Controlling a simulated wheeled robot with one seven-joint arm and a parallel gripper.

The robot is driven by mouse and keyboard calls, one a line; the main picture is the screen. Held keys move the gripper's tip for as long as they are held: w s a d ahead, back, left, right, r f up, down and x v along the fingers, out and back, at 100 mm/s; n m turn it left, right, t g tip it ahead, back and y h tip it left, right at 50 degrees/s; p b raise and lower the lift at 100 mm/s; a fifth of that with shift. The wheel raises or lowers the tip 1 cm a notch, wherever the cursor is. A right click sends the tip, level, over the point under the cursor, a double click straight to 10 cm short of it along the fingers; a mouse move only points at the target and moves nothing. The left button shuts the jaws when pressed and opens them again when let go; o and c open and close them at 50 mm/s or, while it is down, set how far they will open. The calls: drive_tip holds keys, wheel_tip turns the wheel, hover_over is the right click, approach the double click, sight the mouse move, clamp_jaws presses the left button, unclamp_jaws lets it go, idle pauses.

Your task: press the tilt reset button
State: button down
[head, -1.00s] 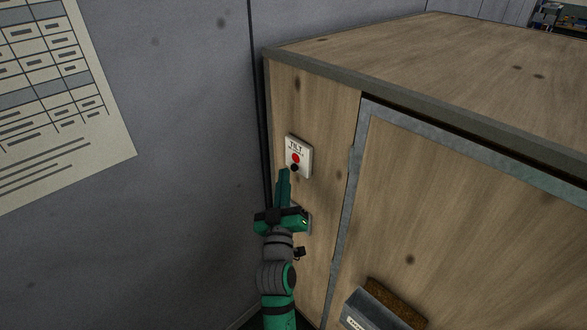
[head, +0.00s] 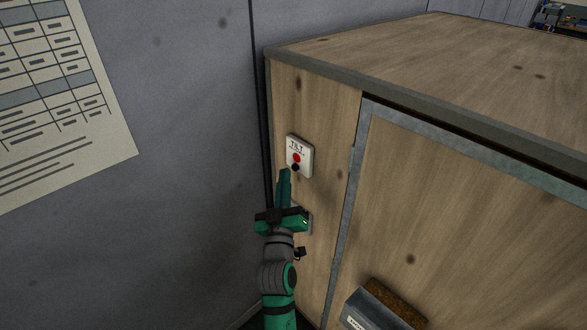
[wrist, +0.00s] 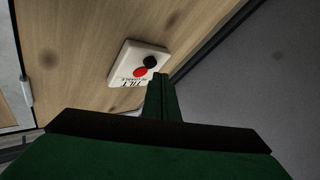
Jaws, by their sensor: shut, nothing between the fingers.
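The tilt panel (head: 300,155) is a small white plate marked TILT on the wooden cabinet front. It carries a red light or button (head: 296,157) with a black button (head: 295,167) below it. In the wrist view the plate (wrist: 132,56) appears upside down, with the black button (wrist: 150,61) above the red one (wrist: 140,72). My gripper (head: 285,172) is green, shut and empty, its fingertips just below and left of the black button. In the wrist view the fingertips (wrist: 161,78) lie beside the plate's right side. I cannot tell whether they touch it.
The wooden cabinet (head: 440,60) fills the right, with a grey-framed door (head: 460,215) and a box-like fitting (head: 375,310) low on it. A second plate (head: 308,222) is partly hidden behind my gripper. A grey wall (head: 190,90) with a paper chart (head: 60,100) stands left.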

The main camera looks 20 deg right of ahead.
drive_tip(key=shift+w, duration=0.15)
idle(0.4)
drive_tip(key=shift+w+d, duration=0.2)
drive_tip(key=shift+d, duration=0.15)
drive_tip(key=shift+d, duration=0.55)
idle(0.8)
drive_tip(key=shift+a, duration=0.1)
drive_tip(key=shift+s+a, duration=0.25)
drive_tip(key=shift+a, duration=0.5)
drive_tip(key=shift+a, duration=0.1)
drive_tip(key=shift+s+a, duration=0.3)
drive_tip(key=shift+a, duration=0.5)
drive_tip(key=shift+s+a, duration=0.3)
drive_tip(key=shift+a, duration=0.45)
drive_tip(key=shift+s+a, duration=0.3)
drive_tip(key=shift+a, duration=0.5)
drive_tip(key=shift+w, duration=0.1)
